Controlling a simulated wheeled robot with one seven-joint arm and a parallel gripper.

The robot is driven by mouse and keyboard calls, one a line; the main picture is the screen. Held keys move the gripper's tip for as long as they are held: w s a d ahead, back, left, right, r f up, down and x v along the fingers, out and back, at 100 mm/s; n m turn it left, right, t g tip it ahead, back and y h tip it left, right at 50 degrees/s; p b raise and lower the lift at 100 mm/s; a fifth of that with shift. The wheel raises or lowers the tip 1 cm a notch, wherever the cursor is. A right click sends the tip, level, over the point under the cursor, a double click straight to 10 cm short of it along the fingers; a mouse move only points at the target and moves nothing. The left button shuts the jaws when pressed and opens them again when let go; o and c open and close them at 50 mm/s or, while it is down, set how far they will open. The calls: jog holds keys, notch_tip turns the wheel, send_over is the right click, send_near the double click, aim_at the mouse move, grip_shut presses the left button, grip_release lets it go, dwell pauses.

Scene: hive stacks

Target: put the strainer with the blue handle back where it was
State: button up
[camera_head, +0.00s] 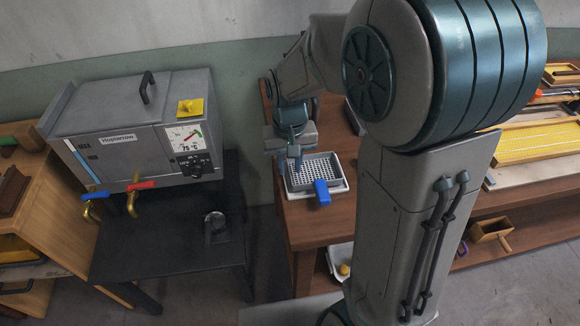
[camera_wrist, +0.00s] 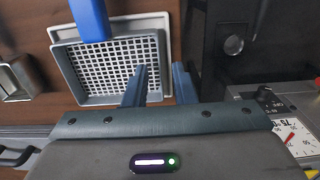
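The strainer (camera_head: 316,171) is a grey rectangular pan with a perforated floor and a blue handle (camera_head: 322,192). It sits on a white tray (camera_head: 339,186) on the wooden bench. In the wrist view the strainer (camera_wrist: 112,66) fills the upper left, and its blue handle (camera_wrist: 90,18) runs off the top edge. My gripper (camera_head: 293,162) points down at the strainer's left side in the head view. In the wrist view my gripper's fingers (camera_wrist: 160,74) are apart, one over the mesh and one beyond the rim. Whether they touch the rim is unclear.
A grey heated box (camera_head: 130,125) with a dial and two taps stands on a dark metal table (camera_head: 170,245) at left. A small metal fitting (camera_head: 215,225) is on that table. Yellow frames (camera_head: 540,145) lie at the far right. A white tray (camera_head: 338,255) sits below the bench.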

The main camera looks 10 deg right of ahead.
notch_tip(320, 180, up, 10)
jog(key=s+d+f+t, duration=0.1)
jog(key=s+d, duration=0.2)
jog(key=s, duration=0.3)
jog(key=s+d+f+t, duration=0.1)
jog(key=s+d, duration=0.2)
jog(key=s, duration=0.4)
jog(key=shift+s+t+p, duration=0.15)
jog(key=shift+t+p, duration=0.2)
jog(key=shift+t, duration=0.05)
jog(key=shift+w+p+v, duration=0.2)
jog(key=shift+p+v, duration=0.75)
